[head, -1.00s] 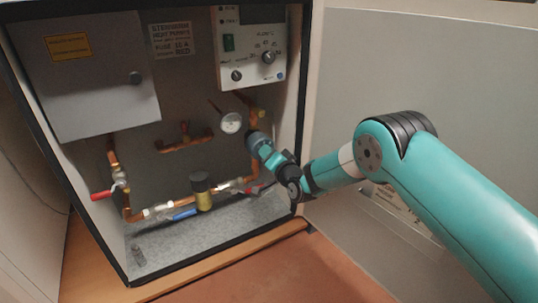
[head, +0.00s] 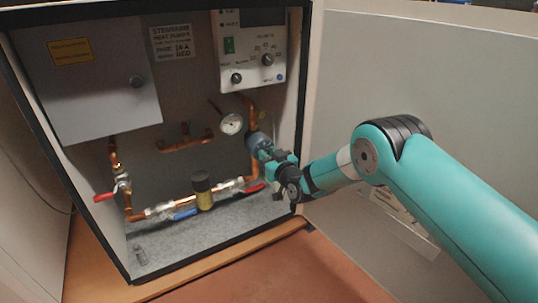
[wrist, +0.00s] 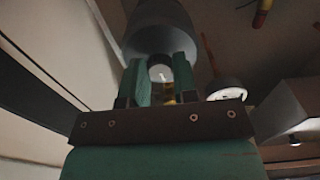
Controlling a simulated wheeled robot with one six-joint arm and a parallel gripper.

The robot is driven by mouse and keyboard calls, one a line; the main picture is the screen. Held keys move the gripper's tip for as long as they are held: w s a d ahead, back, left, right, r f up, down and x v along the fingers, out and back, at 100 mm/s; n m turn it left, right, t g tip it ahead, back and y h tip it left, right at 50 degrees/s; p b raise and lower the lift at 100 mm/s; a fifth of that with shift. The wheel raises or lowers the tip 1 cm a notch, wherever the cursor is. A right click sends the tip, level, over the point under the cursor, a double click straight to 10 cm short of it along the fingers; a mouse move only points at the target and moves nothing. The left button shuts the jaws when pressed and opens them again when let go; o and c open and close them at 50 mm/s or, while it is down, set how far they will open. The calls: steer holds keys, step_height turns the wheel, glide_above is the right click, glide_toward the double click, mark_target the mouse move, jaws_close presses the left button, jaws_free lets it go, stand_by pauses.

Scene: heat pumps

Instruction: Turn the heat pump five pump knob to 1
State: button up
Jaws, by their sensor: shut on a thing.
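The pump (head: 254,139) is a grey, rounded body on the copper pipe at the right side of the open heat pump cabinet. It also shows large and grey at the top of the wrist view (wrist: 160,28). My gripper (head: 264,152) reaches in from the right and is at the pump's front. In the wrist view, the two teal fingers (wrist: 160,78) are shut on a small round pale part, the pump knob (wrist: 160,73). The fingers and shadow hide much of the knob. I cannot read its setting or markings.
A pressure gauge (head: 231,124) sits close left of the pump. A control panel (head: 252,62) with knobs is above. The cabinet's right frame (head: 301,110) is close to my wrist.

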steer(key=n, duration=0.6)
steer(key=shift+r, duration=0.1)
steer(key=shift+n, duration=0.4)
steer(key=o, duration=0.9)
steer(key=shift+o, duration=0.2)
steer(key=shift+s+d, duration=0.1)
steer(key=shift+s+d+p, duration=0.2)
steer(key=shift+s+p, duration=0.1)
steer(key=shift+p, duration=0.3)
steer(key=b+v, duration=1.4)
steer(key=v, duration=0.2)
steer(key=shift+d+b, duration=0.15)
steer(key=shift+b, duration=0.15)
